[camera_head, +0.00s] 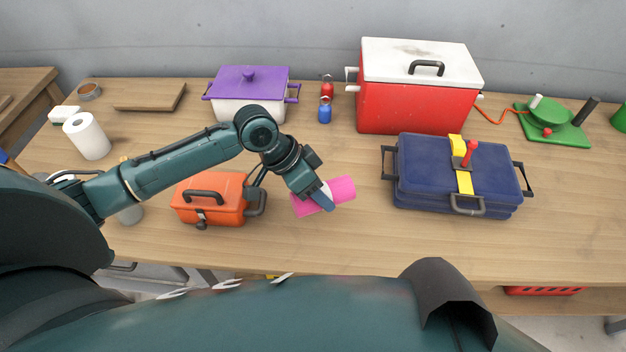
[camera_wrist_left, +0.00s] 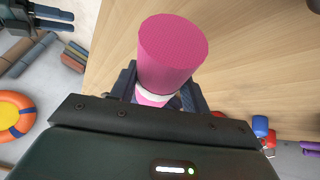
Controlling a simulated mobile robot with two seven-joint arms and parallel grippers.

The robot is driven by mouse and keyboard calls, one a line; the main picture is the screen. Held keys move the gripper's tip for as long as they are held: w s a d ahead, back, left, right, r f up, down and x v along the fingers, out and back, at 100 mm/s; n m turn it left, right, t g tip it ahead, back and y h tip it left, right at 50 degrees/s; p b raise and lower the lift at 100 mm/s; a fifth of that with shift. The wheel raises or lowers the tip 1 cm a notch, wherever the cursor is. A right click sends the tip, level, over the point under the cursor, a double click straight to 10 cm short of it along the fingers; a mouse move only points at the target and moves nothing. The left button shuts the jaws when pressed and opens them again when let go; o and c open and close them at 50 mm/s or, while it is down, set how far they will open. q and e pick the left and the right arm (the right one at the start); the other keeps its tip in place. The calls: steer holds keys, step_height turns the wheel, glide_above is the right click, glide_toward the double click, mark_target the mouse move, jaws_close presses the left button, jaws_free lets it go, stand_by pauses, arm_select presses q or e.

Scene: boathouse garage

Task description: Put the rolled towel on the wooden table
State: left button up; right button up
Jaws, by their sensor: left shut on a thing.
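The rolled towel is a bright pink cylinder (camera_head: 342,189) with a pale band around it. My left gripper (camera_head: 326,196) is shut on it around the band, near the middle front of the wooden table (camera_head: 350,240). In the left wrist view the towel (camera_wrist_left: 172,50) stands out from between the fingers, over the table's wood surface (camera_wrist_left: 250,50). I cannot tell whether the towel touches the tabletop.
An orange toolbox (camera_head: 212,200) stands left of the gripper, and a blue case (camera_head: 455,180) to the right. Bare wood lies around the towel.

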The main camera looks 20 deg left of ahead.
mark_target(317, 206)
arm_select(q)
steer(key=shift+s+a, duration=0.1)
steer(key=shift+s, duration=0.05)
arm_select(e)
steer(key=shift+w+a+r, duration=0.1)
steer(key=shift+w+a, duration=0.1)
steer(key=shift+d, duration=0.1)
